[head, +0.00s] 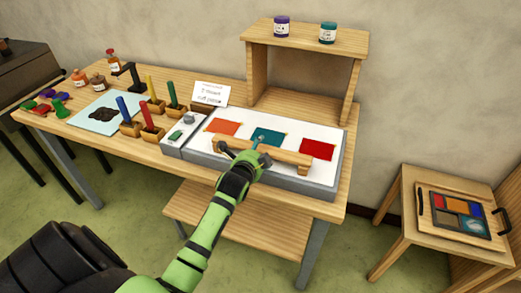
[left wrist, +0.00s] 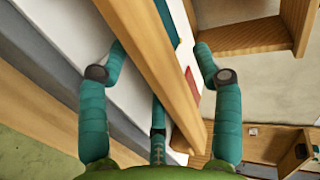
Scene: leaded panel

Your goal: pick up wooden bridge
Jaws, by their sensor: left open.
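The wooden bridge (head: 288,155) is a long pale bar lying across the white-topped board, in front of the orange, teal and red glass pieces. My left gripper (head: 243,150) is at the bridge, left of its middle, and hides part of it. In the left wrist view the bridge (left wrist: 152,62) runs between the spread teal fingers of the gripper (left wrist: 162,52). A gap shows on each side of the bar. My right gripper is not in view.
The board (head: 325,183) lies on the wooden table (head: 130,148). Behind it stands a wooden shelf (head: 305,38) with two jars. Left are tools in wooden holders, a white card (head: 211,94) and bottles. A side table at right bears a tray (head: 455,240).

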